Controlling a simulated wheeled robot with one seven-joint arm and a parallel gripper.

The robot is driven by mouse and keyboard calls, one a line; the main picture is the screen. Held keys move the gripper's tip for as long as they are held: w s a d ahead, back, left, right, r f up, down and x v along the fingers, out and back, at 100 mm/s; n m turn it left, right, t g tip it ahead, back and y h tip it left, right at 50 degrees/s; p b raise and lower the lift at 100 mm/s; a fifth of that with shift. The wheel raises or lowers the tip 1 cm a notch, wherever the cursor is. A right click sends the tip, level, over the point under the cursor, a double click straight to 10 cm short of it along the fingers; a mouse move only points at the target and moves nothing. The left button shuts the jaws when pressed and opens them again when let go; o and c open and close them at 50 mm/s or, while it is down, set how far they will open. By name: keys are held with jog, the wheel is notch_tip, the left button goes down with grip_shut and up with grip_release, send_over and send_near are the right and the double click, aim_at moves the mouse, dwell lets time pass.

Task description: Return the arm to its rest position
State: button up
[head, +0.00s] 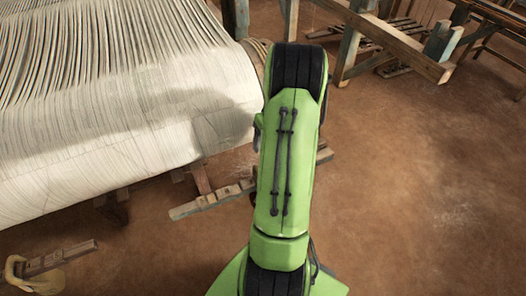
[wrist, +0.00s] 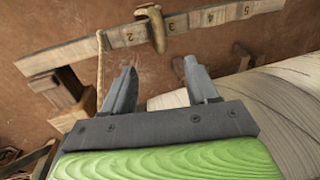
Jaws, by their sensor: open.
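My gripper (wrist: 155,88) shows in the wrist view with its two grey fingers spread apart and nothing between them. Below and beyond it are a wooden bar with numbers (wrist: 205,22) and a wooden peg (wrist: 152,27) on that bar. In the head view my green arm reaches up through the middle of the picture, and the gripper itself is hidden there behind the arm.
The loom's white warp sheet (head: 110,110) fills the left of the head view, close beside my arm. Wooden loom beams (head: 385,38) stand at the top right. A low wooden bar (head: 210,202) lies near the arm. The brown floor (head: 430,190) at right is clear.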

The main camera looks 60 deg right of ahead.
jog(key=shift+d+r, duration=0.1)
jog(key=shift+r, duration=0.35)
jog(key=w+a+r+n+t+h+p, duration=0.1)
jog(key=w+a+r+n+p, duration=0.15)
jog(key=a+r, duration=0.7)
jog(key=w+a+r+n+h+p, duration=0.1)
jog(key=w+a+r+p, duration=0.15)
jog(key=a+r, duration=0.75)
jog(key=s+a+r+n+t+p, duration=0.2)
jog(key=s+a+r+p, duration=0.3)
jog(key=s+a+r, duration=0.5)
jog(key=s+a+t, duration=0.1)
jog(key=s+a, duration=0.1)
jog(key=a, duration=0.2)
jog(key=shift+s+n, duration=0.15)
jog(key=shift+n, duration=0.2)
